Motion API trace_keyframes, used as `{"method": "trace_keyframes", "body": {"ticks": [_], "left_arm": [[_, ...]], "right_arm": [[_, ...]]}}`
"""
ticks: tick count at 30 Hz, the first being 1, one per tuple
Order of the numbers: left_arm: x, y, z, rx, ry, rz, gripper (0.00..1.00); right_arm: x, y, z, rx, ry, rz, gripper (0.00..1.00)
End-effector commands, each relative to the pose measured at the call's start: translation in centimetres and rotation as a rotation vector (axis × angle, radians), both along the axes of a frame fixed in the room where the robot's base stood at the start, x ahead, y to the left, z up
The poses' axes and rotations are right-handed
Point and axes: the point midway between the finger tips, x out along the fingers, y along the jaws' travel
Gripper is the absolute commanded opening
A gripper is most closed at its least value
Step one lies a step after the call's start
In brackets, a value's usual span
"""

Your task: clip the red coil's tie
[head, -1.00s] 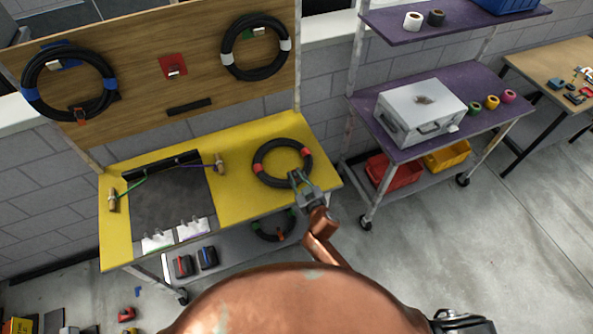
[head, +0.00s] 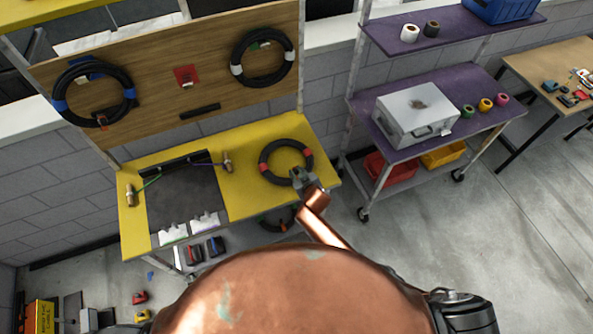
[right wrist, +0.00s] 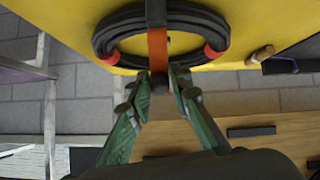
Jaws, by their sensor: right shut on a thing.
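The red coil (head: 270,150) is a black cable ring with red bands. It lies over the yellow bench top (head: 238,195) at its right end; I cannot tell whether it is lifted slightly. My right gripper (head: 298,175) is at the coil's near side. In the right wrist view, the coil (right wrist: 186,20) shows with an orange-red tie (right wrist: 157,46) running across it. My right gripper (right wrist: 159,80) is shut on the tie's end there; the tips partly hide the grip. My left gripper is out of view.
A wooden board (head: 150,100) behind the bench carries two more coils, with a blue-banded coil (head: 57,92) and a white-banded coil (head: 236,55). A red plate (head: 186,76) sits between them. A purple cart (head: 470,90) with a silver case (head: 415,113) stands at the right.

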Motion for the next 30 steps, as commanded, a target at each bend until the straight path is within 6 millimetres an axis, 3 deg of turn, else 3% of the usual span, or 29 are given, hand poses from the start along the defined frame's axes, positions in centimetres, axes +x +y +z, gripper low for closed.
{"method": "trace_keyframes", "body": {"ticks": [13, 14, 20, 30], "left_arm": [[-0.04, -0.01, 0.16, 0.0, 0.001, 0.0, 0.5], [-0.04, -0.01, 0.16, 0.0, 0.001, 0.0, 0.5], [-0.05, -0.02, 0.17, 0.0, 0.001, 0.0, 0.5], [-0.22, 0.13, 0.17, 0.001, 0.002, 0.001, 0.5]], "right_arm": [[-0.04, 0.05, -0.11, -0.007, 0.006, 0.004, 0.0], [-0.04, 0.06, -0.12, -0.007, 0.006, 0.004, 0.19], [-0.02, 0.04, -0.08, -0.005, 0.006, 0.001, 0.33], [-0.19, -0.05, 0.1, -0.003, 0.006, 0.0, 0.33]]}}
